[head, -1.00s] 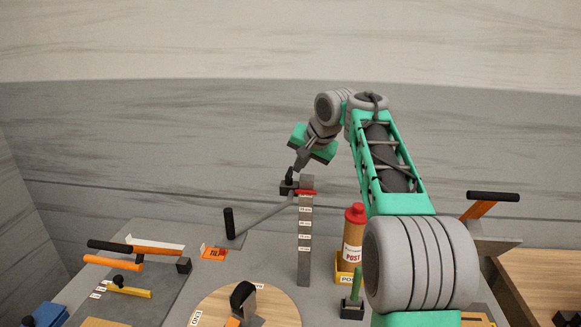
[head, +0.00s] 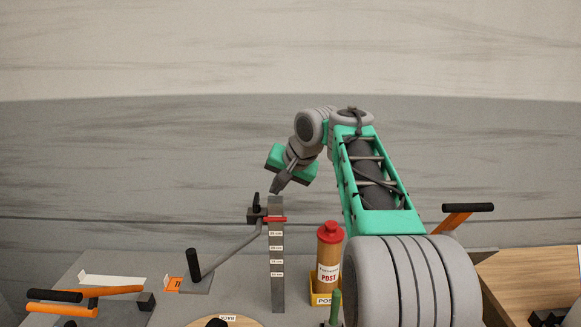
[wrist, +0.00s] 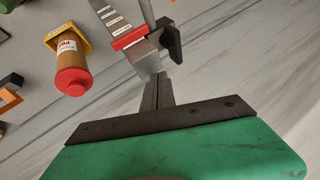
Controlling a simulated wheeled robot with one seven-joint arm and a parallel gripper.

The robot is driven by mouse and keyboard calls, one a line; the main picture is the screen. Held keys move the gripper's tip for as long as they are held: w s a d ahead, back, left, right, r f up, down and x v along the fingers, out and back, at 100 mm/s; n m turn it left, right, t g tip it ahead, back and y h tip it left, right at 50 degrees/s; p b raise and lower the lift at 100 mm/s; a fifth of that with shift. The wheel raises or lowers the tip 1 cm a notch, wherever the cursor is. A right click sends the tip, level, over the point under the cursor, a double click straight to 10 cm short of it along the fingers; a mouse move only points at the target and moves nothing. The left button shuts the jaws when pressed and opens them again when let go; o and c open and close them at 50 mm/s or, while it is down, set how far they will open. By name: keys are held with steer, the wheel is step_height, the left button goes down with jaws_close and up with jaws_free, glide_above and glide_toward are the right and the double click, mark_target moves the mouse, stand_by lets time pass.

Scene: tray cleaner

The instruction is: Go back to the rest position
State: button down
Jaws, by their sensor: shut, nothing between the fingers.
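My gripper (head: 277,187) hangs in the air just above the top of a grey upright post (head: 277,290) with white height labels. Its fingers are together with nothing between them. In the wrist view the shut fingers (wrist: 157,92) point toward the post's top end. A red marker (head: 275,219) sits around the upper part of the post, and a black clamp-like knob (head: 256,210) is beside it. I cannot tell whether the fingertips touch the post.
A brown bottle with a red cap (head: 330,262) stands in a yellow holder (head: 322,300) right of the post. A lever with a black handle (head: 193,265) stands left. Orange-and-black tools (head: 120,291) lie farther left. A wooden surface (head: 530,275) is at right. The air above is free.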

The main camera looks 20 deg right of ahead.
steer(key=s+d+r+n, duration=0.4)
steer(key=s+d+r, duration=0.1)
steer(key=r, duration=0.3)
steer(key=s+d+f+m+g+h, duration=0.1)
steer(key=s+d+f, duration=0.15)
steer(key=f, duration=0.75)
steer(key=s+d+f+g, duration=0.2)
steer(key=s+f, duration=0.2)
steer(key=f, duration=0.6)
steer(key=s+a+f+g+h+b, duration=0.1)
steer(key=s+a+f, duration=0.4)
steer(key=s, duration=0.2)
steer(key=s+a+f+g+b, duration=0.1)
steer(key=s+a+f, duration=0.35)
steer(key=s, duration=0.35)
steer(key=a+r+n+t+b, duration=0.1)
steer(key=a+r+n+t, duration=0.1)
steer(key=a, duration=0.7)
steer(key=shift+s+a+r+n+b, duration=0.15)
steer(key=shift+s+a+n+b, duration=0.15)
steer(key=shift+s+n, duration=0.25)
